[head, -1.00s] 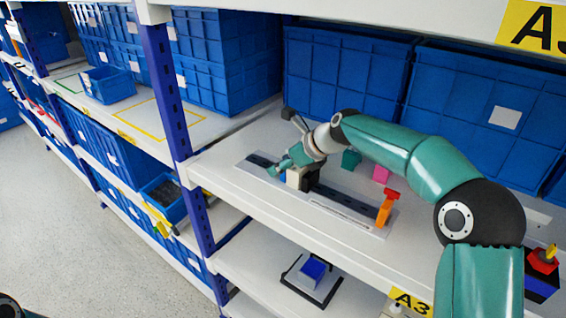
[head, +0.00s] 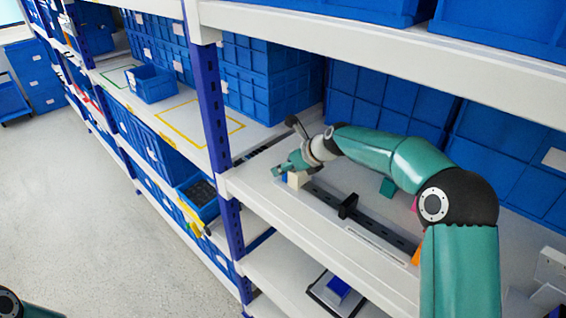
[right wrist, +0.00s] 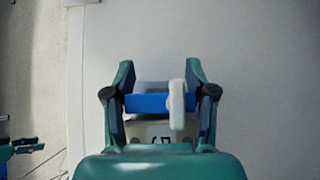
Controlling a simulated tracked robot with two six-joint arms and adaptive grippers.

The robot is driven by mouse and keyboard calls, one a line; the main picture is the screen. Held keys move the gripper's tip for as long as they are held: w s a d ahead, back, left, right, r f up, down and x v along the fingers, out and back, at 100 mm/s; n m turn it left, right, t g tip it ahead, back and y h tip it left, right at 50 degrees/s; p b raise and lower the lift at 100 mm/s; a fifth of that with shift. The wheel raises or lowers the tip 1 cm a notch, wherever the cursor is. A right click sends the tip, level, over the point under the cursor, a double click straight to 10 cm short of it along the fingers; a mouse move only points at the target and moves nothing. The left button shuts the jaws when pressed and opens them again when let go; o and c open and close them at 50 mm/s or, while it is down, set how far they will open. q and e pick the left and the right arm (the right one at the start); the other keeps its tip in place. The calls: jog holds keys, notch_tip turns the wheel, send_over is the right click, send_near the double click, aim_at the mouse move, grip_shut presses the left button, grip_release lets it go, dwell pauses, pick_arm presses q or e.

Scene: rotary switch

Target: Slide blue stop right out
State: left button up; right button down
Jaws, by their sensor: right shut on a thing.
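The blue stop (right wrist: 146,103) lies crosswise between the fingers of my right gripper (right wrist: 160,100) in the right wrist view. My right gripper is shut on it. A pale block with a dark marking (right wrist: 150,130) sits just below the blue bar in that view. In the head view my right gripper (head: 288,165) is at the left end of the dark slotted rail (head: 385,230), with the pale block (head: 298,180) beside it. The gripper mostly hides the blue stop there. A black slider (head: 348,206) stands on the rail, apart from the gripper. My left gripper is out of view.
The rail lies on a white shelf (head: 280,225) with a blue post (head: 213,110) to the left. Blue crates (head: 365,105) stand behind. An orange piece (head: 416,254) at the right is mostly hidden by my arm. Another shelf is close above.

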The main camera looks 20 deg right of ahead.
jog(key=shift+w+r, duration=0.2)
jog(key=c, duration=0.7)
grip_release()
jog(key=shift+c, duration=0.2)
jog(key=o, duration=0.4)
jog(key=shift+w+a+f, duration=0.1)
jog(key=shift+w+f, duration=0.15)
jog(key=shift+w, duration=0.05)
jog(key=shift+s+r, duration=0.1)
jog(key=shift+s, duration=0.2)
jog(key=v, duration=1.2)
